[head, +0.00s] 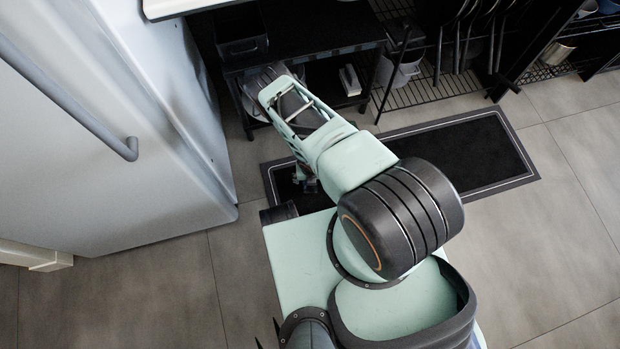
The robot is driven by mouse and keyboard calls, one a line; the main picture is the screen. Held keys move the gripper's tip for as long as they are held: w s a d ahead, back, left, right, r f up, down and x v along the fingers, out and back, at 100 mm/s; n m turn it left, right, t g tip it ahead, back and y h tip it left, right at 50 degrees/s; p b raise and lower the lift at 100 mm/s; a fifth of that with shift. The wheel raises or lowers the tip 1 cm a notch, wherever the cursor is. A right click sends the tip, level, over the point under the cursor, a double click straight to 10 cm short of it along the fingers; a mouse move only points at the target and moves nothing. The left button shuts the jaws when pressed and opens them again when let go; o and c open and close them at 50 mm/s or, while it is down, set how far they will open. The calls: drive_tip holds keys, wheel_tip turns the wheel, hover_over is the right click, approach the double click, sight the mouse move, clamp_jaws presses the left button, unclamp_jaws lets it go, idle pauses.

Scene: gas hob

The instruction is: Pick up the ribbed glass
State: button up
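My arm reaches up and left over the floor, and its mint-green end with my gripper (268,82) is at the front of a low black shelf unit (312,50). The gripper points away from the camera, so I cannot see whether its fingers are open or shut. Something grey and streaked shows just beyond the gripper's end. It is too small and too covered to tell whether it is the ribbed glass or part of the gripper. I cannot make out the ribbed glass for certain anywhere in this view.
A white fridge (150,120) with a grey handle stands close on the left. A black mat (460,150) lies on the grey tiled floor. A pale bucket (402,70) and a metallic cup (557,53) are on black racks at the back. The floor at right is clear.

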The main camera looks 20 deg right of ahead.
drive_tip(key=shift+c, duration=0.4)
drive_tip(key=c, duration=1.5)
drive_tip(key=shift+o, duration=0.2)
